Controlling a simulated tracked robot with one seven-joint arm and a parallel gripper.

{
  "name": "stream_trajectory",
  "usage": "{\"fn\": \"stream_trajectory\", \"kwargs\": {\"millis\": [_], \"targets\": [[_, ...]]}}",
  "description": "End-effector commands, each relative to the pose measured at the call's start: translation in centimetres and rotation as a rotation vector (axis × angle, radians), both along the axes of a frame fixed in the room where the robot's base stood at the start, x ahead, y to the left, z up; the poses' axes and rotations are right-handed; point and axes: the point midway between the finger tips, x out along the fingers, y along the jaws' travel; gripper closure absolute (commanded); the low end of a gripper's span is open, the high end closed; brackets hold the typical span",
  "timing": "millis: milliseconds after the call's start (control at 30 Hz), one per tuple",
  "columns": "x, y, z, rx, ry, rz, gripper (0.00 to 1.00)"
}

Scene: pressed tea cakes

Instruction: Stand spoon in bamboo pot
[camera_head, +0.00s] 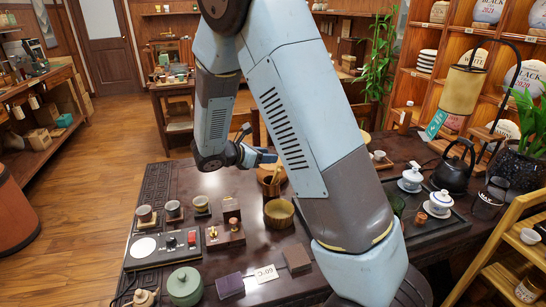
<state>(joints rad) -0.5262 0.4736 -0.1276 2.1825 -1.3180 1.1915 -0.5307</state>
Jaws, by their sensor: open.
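My gripper (268,157) is at the end of my blue-grey arm, above the back middle of the dark tea table. It points to the right and is small in this view. Its jaws are open, and I see nothing held between them. A small brown bamboo pot (270,189) stands just below and slightly right of my gripper. Thin sticks seem to rise from it, but they are too small to tell apart. A wider woven bamboo bowl (278,218) stands in front of it. I cannot pick out the spoon for certain; my arm hides part of the table.
At right a dark tray (430,225) carries white lidded cups, near a black kettle (452,172).

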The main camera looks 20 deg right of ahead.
Motion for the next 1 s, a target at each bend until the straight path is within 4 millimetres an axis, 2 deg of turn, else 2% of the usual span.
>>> {"fn": "stream_trajectory", "kwargs": {"millis": [200,433,633,1000], "targets": [[-1.5,3.9,1.7,0.001,-0.001,0.003,0.55],[-2.7,7.0,3.0,0.0,0.0,0.002,0.55],[-3.2,8.1,3.5,0.0,0.0,-0.001,0.55],[-3.3,8.2,3.6,0.0,0.001,-0.001,0.55]]}}
